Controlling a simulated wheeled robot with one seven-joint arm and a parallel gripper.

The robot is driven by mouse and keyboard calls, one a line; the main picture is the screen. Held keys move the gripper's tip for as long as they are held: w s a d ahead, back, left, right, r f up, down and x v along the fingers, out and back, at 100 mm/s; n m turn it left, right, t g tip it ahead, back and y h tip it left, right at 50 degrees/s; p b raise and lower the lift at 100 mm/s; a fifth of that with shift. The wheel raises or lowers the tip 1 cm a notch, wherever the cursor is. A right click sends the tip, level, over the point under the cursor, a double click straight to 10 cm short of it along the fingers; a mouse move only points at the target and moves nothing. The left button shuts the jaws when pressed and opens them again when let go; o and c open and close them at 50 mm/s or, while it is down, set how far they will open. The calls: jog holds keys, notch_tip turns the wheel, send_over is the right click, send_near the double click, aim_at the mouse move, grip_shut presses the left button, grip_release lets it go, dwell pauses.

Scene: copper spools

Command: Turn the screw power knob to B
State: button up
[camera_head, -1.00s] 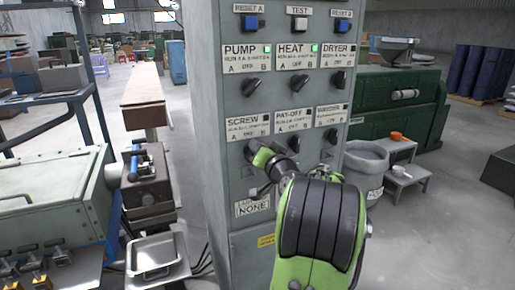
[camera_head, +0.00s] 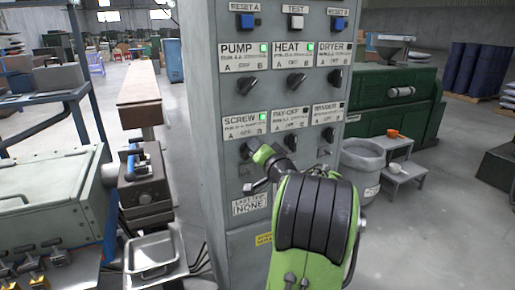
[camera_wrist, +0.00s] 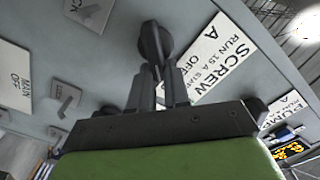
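The black SCREW knob (camera_head: 246,149) sits below the SCREW label (camera_head: 244,124) on the left of the grey control cabinet. The green lamp (camera_head: 262,116) on that label is lit. My gripper (camera_head: 254,153) reaches up to the knob from below right and hides part of it. In the wrist view, the knob (camera_wrist: 154,38) stands between the tips of my gripper (camera_wrist: 157,70), whose two dark fingers are closed in on it. The SCREW label (camera_wrist: 213,58) is beside it, with its A side visible.
The PUMP knob (camera_head: 250,87) and HEAT knob (camera_head: 296,83) are above, with green lamps lit. The PAY-OFF knob (camera_head: 290,142) is to the right. A grey bin (camera_head: 364,165) stands right of the cabinet.

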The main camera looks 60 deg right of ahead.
jog(key=o, duration=0.4)
jog(key=shift+w, duration=0.1)
jog(key=b+v, duration=0.2)
jog(key=v, duration=1.3)
jog(key=shift+s+a+f, duration=0.1)
jog(key=shift+s+a, duration=0.05)
jog(key=shift+s, duration=0.2)
